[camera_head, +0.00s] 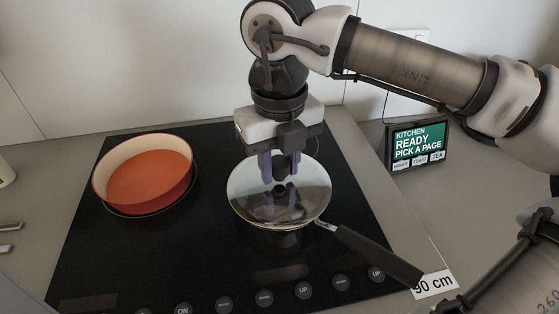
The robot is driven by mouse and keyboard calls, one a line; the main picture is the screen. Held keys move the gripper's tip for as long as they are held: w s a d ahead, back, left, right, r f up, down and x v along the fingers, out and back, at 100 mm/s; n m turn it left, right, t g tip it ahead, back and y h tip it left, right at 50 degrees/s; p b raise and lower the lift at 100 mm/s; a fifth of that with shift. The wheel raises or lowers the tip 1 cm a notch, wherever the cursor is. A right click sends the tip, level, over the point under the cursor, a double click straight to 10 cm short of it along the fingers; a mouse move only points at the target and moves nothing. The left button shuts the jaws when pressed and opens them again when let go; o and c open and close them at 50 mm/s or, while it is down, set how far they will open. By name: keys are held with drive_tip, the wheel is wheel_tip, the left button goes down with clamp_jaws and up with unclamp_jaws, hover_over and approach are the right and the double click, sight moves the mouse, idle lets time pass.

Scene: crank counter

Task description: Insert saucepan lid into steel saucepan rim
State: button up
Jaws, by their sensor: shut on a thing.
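The saucepan lid (305,204) is a shiny, mirror-like disc with a dark knob in the middle. My gripper (279,178) points straight down above the lid's centre, and its purple fingers are shut on the lid's knob. The steel saucepan (277,238) stands on the black hob directly under the lid. Its dark handle (375,254) reaches out to the lower right. The lid covers the saucepan's opening and hides most of the rim. I cannot tell whether the lid is seated in the rim or held just above it.
An orange pan (146,176) with a cream rim stands on the left of the hob (90,250). Round control knobs (264,298) line the hob's front. A small kitchen screen (418,142) stands at the right, and a "90 cm" label (435,284) lies near the handle's end.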

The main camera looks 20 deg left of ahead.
sight(279, 162)
drive_tip(key=shift+f, duration=0.25)
drive_tip(key=o, duration=1)
drive_tip(key=shift+r, duration=0.15)
wheel_tip(279, 162, up, 14)
drive_tip(key=shift+f+b, duration=0.15)
drive_tip(key=shift+b, duration=0.3)
drive_tip(key=shift+s, duration=0.1)
